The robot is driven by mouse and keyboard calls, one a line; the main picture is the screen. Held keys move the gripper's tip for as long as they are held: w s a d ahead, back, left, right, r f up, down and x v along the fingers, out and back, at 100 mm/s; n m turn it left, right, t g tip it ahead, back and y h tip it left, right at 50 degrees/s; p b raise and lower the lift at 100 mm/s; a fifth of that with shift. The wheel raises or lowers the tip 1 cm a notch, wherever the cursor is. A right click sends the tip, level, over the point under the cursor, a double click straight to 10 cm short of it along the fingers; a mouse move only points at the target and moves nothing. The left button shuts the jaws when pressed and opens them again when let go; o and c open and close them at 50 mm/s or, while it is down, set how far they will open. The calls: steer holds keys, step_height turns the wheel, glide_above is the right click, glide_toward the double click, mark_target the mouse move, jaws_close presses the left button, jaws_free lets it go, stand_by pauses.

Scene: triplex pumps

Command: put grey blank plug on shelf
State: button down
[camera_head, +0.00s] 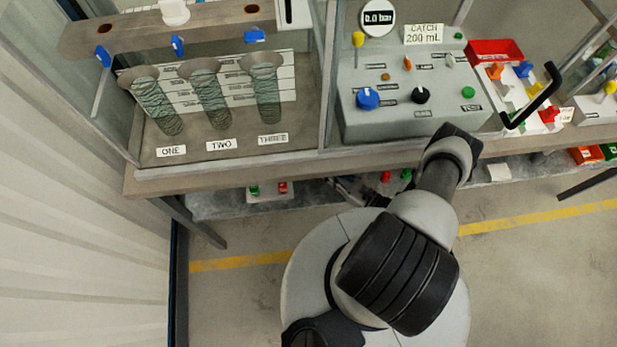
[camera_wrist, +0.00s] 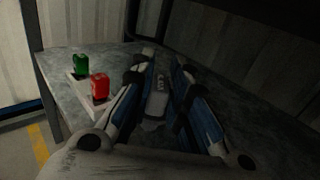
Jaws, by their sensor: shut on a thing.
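My gripper (camera_wrist: 162,72) reaches in under the bench, low over a grey shelf (camera_wrist: 250,120) in the wrist view. Its blue and dark fingers are closed on a grey piece with a pale mark, the grey blank plug (camera_wrist: 157,100). The plug's lower part is hard to make out in the dim light, and I cannot tell whether it touches the shelf. In the head view the shelf (camera_head: 222,207) shows below the bench top, while the bench and my arm hide the plug.
A green piece (camera_wrist: 80,65) and a red piece (camera_wrist: 99,87) stand on a white plate (camera_wrist: 84,90) left of my gripper. The shelf surface right of my fingers looks clear. The bench top (camera_head: 230,172) overhangs the shelf, and a bench leg (camera_head: 195,222) stands at left.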

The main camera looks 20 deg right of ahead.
step_height(320, 180, down, 6)
steer(key=b, duration=0.2)
steer(key=shift+s+b, duration=0.15)
steer(key=shift+b, duration=0.15)
step_height(320, 180, down, 4)
steer(key=shift+f+b, duration=0.1)
steer(key=shift+b, duration=0.95)
steer(key=c, duration=1.6)
jaws_free()
steer(key=shift+o, duration=0.2)
steer(key=v, duration=1.2)
